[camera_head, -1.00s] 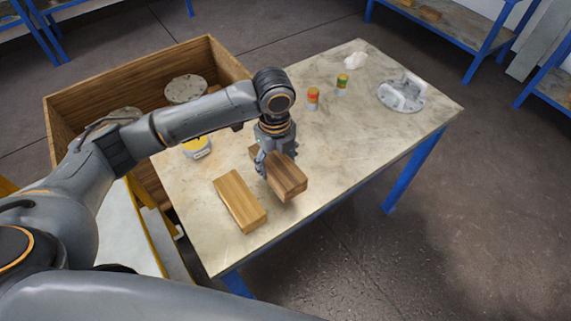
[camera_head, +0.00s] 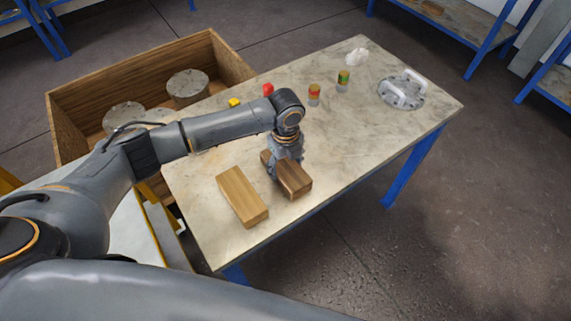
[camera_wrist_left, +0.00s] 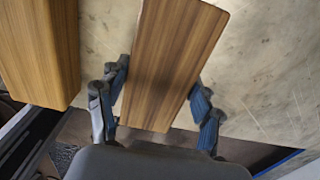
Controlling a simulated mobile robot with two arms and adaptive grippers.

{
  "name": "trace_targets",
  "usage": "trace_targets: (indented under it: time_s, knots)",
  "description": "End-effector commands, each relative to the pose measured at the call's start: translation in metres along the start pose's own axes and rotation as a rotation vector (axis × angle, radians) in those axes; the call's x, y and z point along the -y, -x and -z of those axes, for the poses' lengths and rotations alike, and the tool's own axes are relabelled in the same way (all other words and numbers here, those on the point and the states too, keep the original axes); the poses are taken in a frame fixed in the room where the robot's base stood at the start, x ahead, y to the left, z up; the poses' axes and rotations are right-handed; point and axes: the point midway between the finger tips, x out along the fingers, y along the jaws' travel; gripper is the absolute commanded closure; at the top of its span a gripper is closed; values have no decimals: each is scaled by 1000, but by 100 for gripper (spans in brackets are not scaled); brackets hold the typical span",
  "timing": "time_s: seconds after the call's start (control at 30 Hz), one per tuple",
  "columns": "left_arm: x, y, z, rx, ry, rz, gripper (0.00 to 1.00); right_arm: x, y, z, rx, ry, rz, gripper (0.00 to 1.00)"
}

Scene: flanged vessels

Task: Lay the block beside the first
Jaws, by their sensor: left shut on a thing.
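The first block (camera_head: 242,196), light brown wood, lies flat near the front edge of the table. My left gripper (camera_head: 287,172) is shut on a second, darker wooden block (camera_head: 297,186), with its fingers pointing down. The held block is to the right of the first, roughly parallel, with a gap between them. It is at or just above the tabletop; I cannot tell whether it touches. In the left wrist view the held block (camera_wrist_left: 172,62) is between the two fingers (camera_wrist_left: 158,98), and the first block (camera_wrist_left: 38,50) is at the left. My right gripper is not in view.
The table (camera_head: 225,240) has small jars (camera_head: 314,94), a white crumpled thing (camera_head: 356,57) and a flanged lid with handles (camera_head: 402,91) toward the back. A wooden crate (camera_head: 130,75) with round flanged vessels stands at the left. Tabletop right of the held block is clear.

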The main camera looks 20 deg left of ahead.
Motion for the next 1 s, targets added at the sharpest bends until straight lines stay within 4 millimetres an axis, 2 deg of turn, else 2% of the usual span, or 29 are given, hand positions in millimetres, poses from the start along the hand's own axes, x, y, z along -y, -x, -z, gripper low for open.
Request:
trace_targets:
  time_s: [0.03, 0.07, 0.17, 0.47, 0.63, 0.77, 1.0]
  knots:
    - [0, -2, 0, 0, 0, 0, 78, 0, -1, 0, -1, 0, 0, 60]
    - [0, -3, 0, 0, 0, -1, 32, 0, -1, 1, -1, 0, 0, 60]
    - [0, -2, 0, 0, 0, -1, 12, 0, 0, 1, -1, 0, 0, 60]
    - [0, -2, 0, 0, 0, 0, 12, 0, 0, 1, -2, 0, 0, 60]
    - [1, 7, 0, 0, -1, 3, 12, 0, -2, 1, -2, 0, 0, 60]
    - [1, 28, 0, 2, -1, 4, 12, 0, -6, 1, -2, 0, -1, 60]
    - [1, 81, -1, 2, 0, 4, 12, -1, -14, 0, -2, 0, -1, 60]
